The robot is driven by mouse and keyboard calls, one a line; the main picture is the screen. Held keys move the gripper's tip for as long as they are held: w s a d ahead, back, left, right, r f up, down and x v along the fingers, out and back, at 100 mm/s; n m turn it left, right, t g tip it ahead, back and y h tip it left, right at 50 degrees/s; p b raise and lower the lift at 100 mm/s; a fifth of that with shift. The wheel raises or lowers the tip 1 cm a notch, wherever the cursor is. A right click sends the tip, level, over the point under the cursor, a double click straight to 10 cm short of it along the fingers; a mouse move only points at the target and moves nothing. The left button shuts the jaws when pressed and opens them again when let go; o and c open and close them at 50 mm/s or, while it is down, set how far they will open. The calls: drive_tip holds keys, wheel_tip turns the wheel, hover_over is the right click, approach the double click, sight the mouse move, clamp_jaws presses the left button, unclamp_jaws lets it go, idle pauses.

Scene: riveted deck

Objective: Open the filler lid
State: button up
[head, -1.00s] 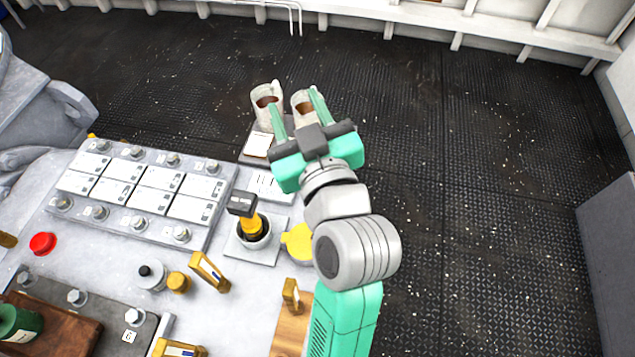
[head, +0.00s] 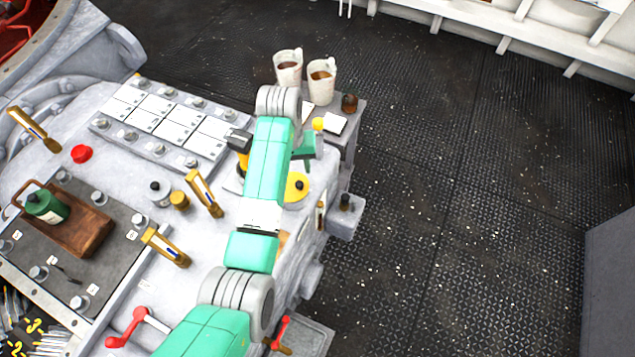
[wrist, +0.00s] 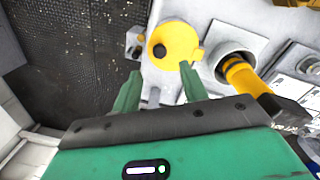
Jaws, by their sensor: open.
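In the head view my gripper (head: 306,152) is partly hidden by my arm, just behind the cap.
A yellow-handled lever (wrist: 243,75) stands in a round socket close right of the cap in the wrist view. Two cups (head: 288,70) stand at the machine's far end. Brass-coloured uprights (head: 203,193) stand left of my arm. Open deck floor (head: 450,210) lies to the right.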

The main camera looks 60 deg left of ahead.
sight(299, 183)
drive_tip(key=f, duration=0.7)
drive_tip(key=shift+w+d+f+p, duration=0.1)
drive_tip(key=shift+w+p, duration=0.1)
drive_tip(key=shift+p, duration=0.1)
clamp_jaws()
